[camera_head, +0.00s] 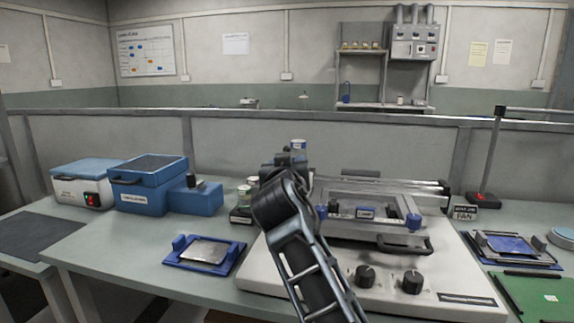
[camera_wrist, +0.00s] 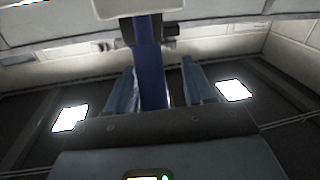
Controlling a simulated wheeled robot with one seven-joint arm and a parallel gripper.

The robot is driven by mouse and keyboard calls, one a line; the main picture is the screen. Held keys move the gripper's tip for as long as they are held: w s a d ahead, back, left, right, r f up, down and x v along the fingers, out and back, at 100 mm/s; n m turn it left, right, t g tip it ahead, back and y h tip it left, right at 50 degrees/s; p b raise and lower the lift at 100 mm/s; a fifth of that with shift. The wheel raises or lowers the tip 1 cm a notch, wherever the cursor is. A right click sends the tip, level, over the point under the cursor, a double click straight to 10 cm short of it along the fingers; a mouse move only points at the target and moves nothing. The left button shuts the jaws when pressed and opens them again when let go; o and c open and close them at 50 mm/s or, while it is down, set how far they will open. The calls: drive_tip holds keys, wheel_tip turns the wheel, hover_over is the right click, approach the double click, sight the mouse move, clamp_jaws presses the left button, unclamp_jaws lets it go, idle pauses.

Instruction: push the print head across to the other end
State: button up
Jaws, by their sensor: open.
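The printer (camera_head: 330,262) is a pale benchtop machine with a framed screen, a front handle and dark knobs. My gripper (camera_head: 290,162) is at the left end of its rails (camera_head: 400,184), and my arm hides part of that end. In the wrist view my gripper (camera_wrist: 158,78) is open. A blue upright bar (camera_wrist: 150,62) under a pale block (camera_wrist: 138,8) shows between the two fingers, with gaps beside it. This looks like part of the print head. In the head view I cannot make out the print head clearly behind my gripper.
A blue tray (camera_head: 206,254) with a metal plate lies left of the printer. Blue boxes (camera_head: 148,182) stand farther left. A FAN label (camera_head: 464,213), a second blue tray (camera_head: 510,246) and a green mat (camera_head: 535,296) are at the right. A low partition (camera_head: 330,145) runs behind.

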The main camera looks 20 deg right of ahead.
drive_tip(key=v, duration=0.7)
drive_tip(key=shift+s, duration=0.15)
drive_tip(key=shift+a, duration=0.15)
